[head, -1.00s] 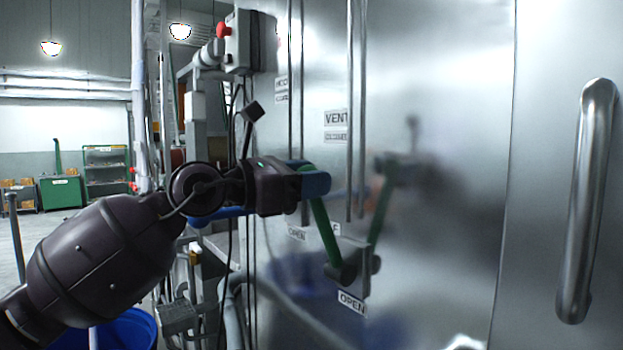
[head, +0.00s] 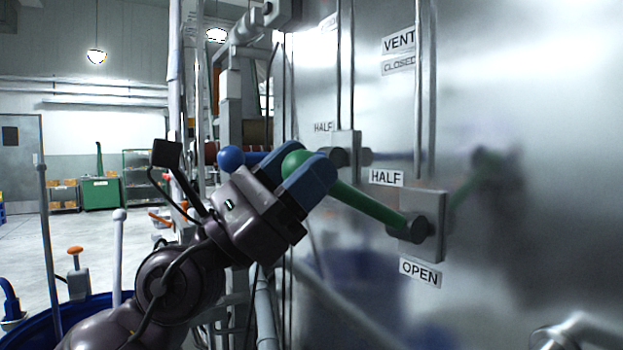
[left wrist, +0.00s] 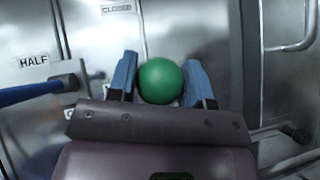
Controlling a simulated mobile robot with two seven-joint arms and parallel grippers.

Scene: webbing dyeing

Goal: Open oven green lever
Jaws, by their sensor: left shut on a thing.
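The green lever (head: 372,204) is a rod with a ball knob, pivoting on a grey plate (head: 434,228) on the steel oven wall. It slants up to the left from its pivot, its knob end near the height of the HALF label (head: 386,177); the OPEN label (head: 420,273) is below the plate. My left gripper (head: 302,170) is shut on the lever's knob end. In the left wrist view the green ball (left wrist: 160,82) sits between the two blue fingers. The fingers hide part of the knob in the head view. My right gripper is not in view.
A blue lever (head: 232,157) with a ball end is just left of and behind my gripper, on its own plate. Vertical rods (head: 424,90) run down the oven wall. A blue tub (head: 30,325) stands at the lower left.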

